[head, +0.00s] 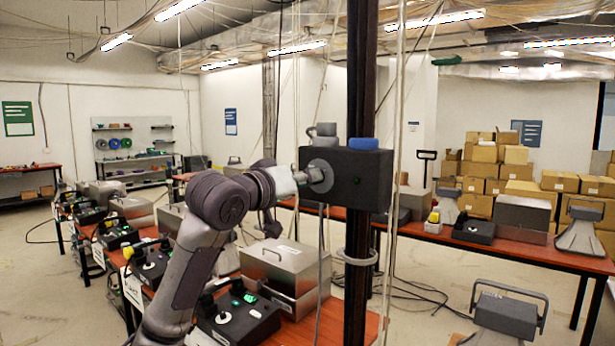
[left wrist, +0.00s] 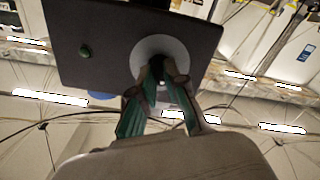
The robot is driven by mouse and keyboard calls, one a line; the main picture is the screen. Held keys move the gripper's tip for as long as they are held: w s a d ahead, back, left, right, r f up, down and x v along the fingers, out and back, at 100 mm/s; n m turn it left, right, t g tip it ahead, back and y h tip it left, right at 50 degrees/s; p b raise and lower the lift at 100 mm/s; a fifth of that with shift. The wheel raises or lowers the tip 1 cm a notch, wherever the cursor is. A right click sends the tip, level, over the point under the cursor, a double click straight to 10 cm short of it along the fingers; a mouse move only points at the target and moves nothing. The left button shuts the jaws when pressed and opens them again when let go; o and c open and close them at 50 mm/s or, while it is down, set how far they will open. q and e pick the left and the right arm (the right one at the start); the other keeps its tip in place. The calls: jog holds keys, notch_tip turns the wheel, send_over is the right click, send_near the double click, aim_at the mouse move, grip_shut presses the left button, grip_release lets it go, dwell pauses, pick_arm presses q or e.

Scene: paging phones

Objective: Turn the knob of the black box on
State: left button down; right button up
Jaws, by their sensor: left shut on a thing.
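The black box (head: 358,177) is mounted on a dark upright post at the middle of the head view. It fills the upper part of the left wrist view (left wrist: 100,35). On its front face is a round grey disc (left wrist: 142,58) with the knob at its centre, largely hidden between my fingers. My left gripper (head: 312,176) reaches the box from the left and is shut on the knob; its green-padded fingers (left wrist: 160,80) show in the left wrist view. A small green button (left wrist: 85,52) is also on that face. My right gripper is out of view.
A blue cap (head: 363,143) and a grey part (head: 322,133) sit on top of the box. Below is a table with metal cases (head: 285,266) and black devices (head: 238,322). Another table with cases (head: 523,213) stands to the right. Cables hang beside the post.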

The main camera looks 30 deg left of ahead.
pick_arm(q)
jog(key=shift+m+p, duration=3.15)
jog(key=shift+m, duration=4.35)
jog(key=c, duration=1.2)
grip_release()
jog(key=s, duration=1.2)
jog(key=shift+a, duration=0.4)
